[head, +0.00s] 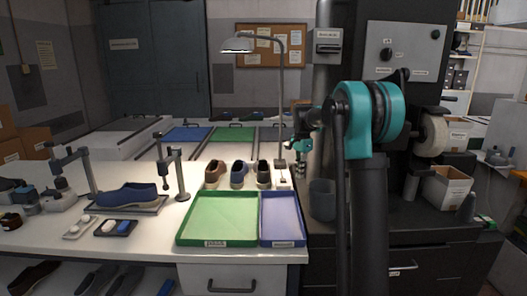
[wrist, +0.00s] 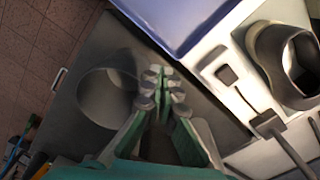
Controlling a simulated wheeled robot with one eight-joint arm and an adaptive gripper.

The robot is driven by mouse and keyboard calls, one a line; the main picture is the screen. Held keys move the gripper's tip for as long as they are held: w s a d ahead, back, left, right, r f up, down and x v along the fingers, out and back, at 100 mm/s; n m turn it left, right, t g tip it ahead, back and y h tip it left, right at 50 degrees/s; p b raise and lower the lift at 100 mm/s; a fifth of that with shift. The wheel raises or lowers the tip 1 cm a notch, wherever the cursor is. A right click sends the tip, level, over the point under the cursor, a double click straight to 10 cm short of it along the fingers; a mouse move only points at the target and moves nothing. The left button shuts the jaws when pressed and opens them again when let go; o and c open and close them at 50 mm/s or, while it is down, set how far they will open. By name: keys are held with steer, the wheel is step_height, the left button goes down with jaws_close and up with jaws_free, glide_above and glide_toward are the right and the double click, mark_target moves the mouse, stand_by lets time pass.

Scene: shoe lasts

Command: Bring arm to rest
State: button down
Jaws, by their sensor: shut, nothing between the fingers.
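My arm stands upright at the right of the head view, with its teal joint high up. My gripper (head: 300,150) hangs at the end of the arm, in front of the lamp pole and above the gap between the white bench and the dark cabinet. In the wrist view my gripper (wrist: 157,85) has its fingers together with nothing between them. A grey cylindrical bin (head: 322,200) stands below and to the right of the gripper; its round rim also shows in the wrist view (wrist: 108,92).
A green tray (head: 218,217) and a blue tray (head: 282,220) lie empty at the bench front. Several shoes (head: 238,174) stand behind them. A blue shoe (head: 126,195) lies on a stand at left. The desk lamp (head: 282,100) rises close to my gripper.

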steer(key=s+d+f+n+t, duration=0.1)
steer(key=s+f+n, duration=0.3)
steer(key=s, duration=0.8)
steer(key=s+d+f+n+t, duration=0.1)
steer(key=s+f+n, duration=0.3)
steer(key=s, duration=0.9)
steer(key=s+d+f+n+t, duration=0.2)
steer(key=s+f+n, duration=0.2)
steer(key=s+f, duration=0.5)
steer(key=s, duration=0.4)
steer(key=shift+s, duration=0.2)
